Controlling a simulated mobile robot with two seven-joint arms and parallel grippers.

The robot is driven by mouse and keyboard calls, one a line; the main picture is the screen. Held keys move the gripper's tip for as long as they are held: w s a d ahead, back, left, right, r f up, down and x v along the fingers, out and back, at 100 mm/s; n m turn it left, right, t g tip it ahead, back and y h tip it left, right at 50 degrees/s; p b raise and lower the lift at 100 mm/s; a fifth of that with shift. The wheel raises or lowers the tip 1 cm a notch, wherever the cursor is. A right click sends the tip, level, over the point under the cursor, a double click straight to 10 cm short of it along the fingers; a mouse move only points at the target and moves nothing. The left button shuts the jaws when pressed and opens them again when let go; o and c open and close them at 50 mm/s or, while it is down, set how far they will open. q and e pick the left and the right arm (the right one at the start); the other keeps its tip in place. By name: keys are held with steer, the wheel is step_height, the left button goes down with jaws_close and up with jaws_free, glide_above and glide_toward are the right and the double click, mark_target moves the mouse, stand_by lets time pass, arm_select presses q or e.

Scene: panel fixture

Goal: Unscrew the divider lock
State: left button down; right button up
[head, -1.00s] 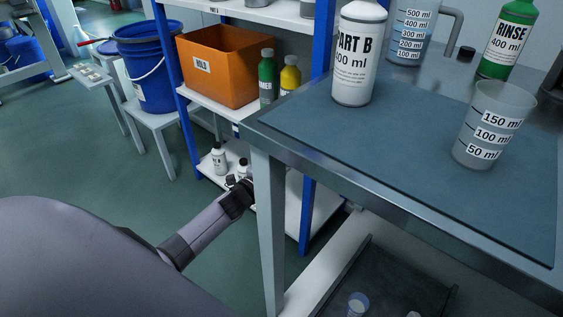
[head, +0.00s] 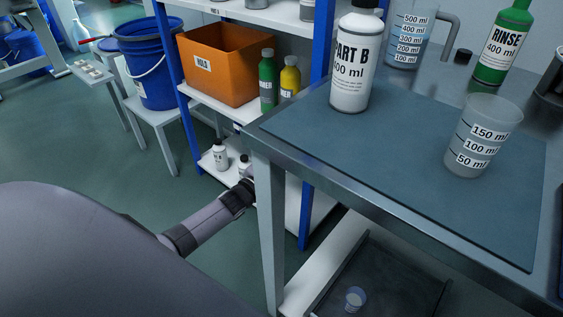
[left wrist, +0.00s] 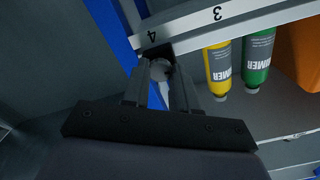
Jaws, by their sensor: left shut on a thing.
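In the left wrist view my left gripper (left wrist: 160,82) is shut on a small round grey knob (left wrist: 160,70), which appears to be the divider lock. The knob sits by the shelf edge next to the label "4", near the blue upright. Most of the knob and what lies behind it are hidden by the fingers. In the head view my left arm reaches in low toward the shelf rack, and its fingertips are hidden behind the table leg. The knob cannot be seen there. My right gripper is not in view.
A steel table (head: 390,205) with a PART B bottle (head: 350,88) and a clear cup (head: 475,150) stands right of my left arm. The rack's blue upright (left wrist: 112,30) is close to the gripper. An orange bin (head: 225,75) and green and yellow bottles sit on the shelf.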

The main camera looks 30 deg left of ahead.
arm_select(q)
steer(key=shift+n, duration=3)
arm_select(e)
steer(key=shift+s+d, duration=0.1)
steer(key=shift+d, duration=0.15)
arm_select(q)
steer(key=c, duration=0.9)
jaws_free()
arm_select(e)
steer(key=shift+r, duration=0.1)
arm_select(q)
steer(key=s+p, duration=0.1)
steer(key=s, duration=0.1)
steer(key=s+p, duration=0.1)
steer(key=s, duration=0.1)
steer(key=s+a+p, duration=0.1)
steer(key=s, duration=0.2)
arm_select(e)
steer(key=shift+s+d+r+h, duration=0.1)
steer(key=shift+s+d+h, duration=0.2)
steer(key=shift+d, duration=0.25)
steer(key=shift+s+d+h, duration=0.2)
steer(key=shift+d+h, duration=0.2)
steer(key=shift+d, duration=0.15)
